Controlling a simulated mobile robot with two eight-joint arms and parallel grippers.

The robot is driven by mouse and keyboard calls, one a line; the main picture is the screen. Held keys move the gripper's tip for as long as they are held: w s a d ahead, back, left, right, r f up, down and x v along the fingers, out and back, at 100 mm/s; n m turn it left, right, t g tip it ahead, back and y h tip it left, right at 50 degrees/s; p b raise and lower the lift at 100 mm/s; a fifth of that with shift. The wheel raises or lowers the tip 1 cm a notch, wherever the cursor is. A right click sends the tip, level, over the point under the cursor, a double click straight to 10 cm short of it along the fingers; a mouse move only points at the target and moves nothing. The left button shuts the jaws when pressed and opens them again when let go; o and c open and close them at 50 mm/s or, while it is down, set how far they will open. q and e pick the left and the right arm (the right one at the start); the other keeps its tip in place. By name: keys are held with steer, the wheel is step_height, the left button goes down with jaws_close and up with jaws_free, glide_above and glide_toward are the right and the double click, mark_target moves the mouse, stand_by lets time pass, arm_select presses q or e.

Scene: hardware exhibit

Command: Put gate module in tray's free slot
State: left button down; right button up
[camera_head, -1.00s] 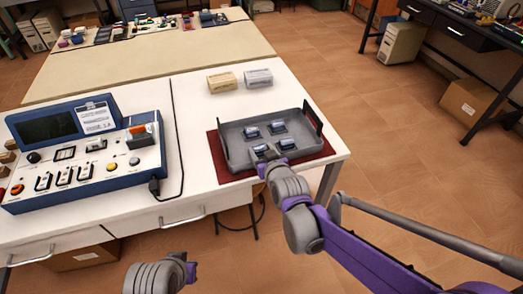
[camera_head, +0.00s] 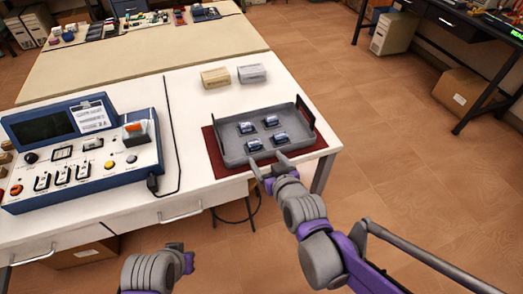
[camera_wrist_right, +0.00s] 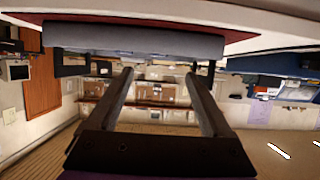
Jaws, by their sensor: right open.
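The grey tray (camera_head: 297,146) lies on a dark red mat on the white table. Several small dark modules with pale blue tops sit in it in two rows; one of the front ones is a gate module (camera_head: 254,145) by look, but I cannot tell them apart. My right gripper (camera_head: 270,167) is at the tray's front edge, fingers spread and empty. In the right wrist view its two fingers (camera_wrist_right: 160,85) stand apart with nothing between them, and the tray's outside shows above. My left wrist shows at the bottom, its fingers (camera_head: 182,254) unclear.
A blue and white test console (camera_head: 85,150) stands left, with an orange-topped part (camera_head: 136,127) at its right end. Two small boxes, beige (camera_head: 215,78) and grey (camera_head: 252,74), stand behind the tray. Table between console and tray is mostly clear, except for a black cable.

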steer(key=s+d+f+m+g+h, duration=0.1)
steer(key=s+d+f+g+h, duration=0.1)
steer(key=s+d+f+g, duration=0.2)
steer(key=s+d+f+m+g+h, duration=0.2)
steer(key=s+d+f+g, duration=0.2)
steer(key=s+d, duration=0.6)
steer(key=s, duration=0.8)
steer(key=shift+d+f+m, duration=0.2)
steer(key=shift+d+m, duration=0.1)
steer(key=shift+d, duration=0.1)
